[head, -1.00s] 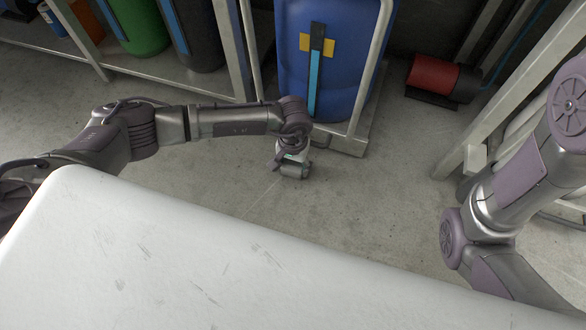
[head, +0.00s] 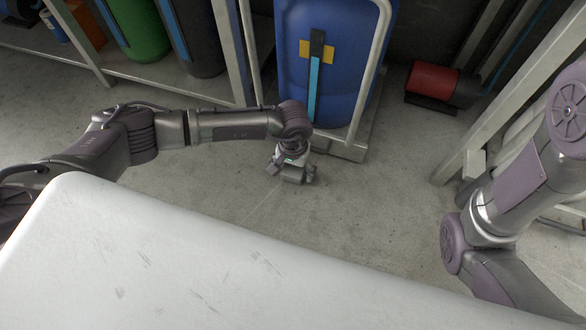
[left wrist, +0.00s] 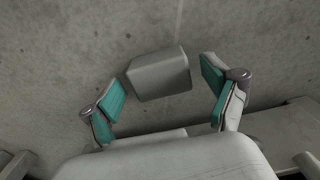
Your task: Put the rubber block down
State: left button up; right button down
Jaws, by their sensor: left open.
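The rubber block (left wrist: 160,74) is a plain grey block with rounded edges, seen in the left wrist view against the concrete floor. It appears to rest on the floor. My left gripper (left wrist: 163,90) is open, with one teal-padded finger on each side of the block and a visible gap on both sides. In the head view, my left gripper (head: 292,177) points down close to the floor in front of the blue barrel and hides much of the block. My right gripper is out of view; only my right arm shows.
A blue barrel (head: 330,70) stands on a wheeled trolley (head: 350,147) just behind my left gripper. A red cylinder (head: 434,82) lies on the floor to its right. Metal racks stand at left and right. The floor (head: 385,200) between is clear.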

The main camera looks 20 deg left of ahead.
aim_at(293, 171)
pick_arm(q)
notch_tip(293, 171, up, 11)
jog(key=p, duration=0.6)
jog(key=shift+r, duration=0.2)
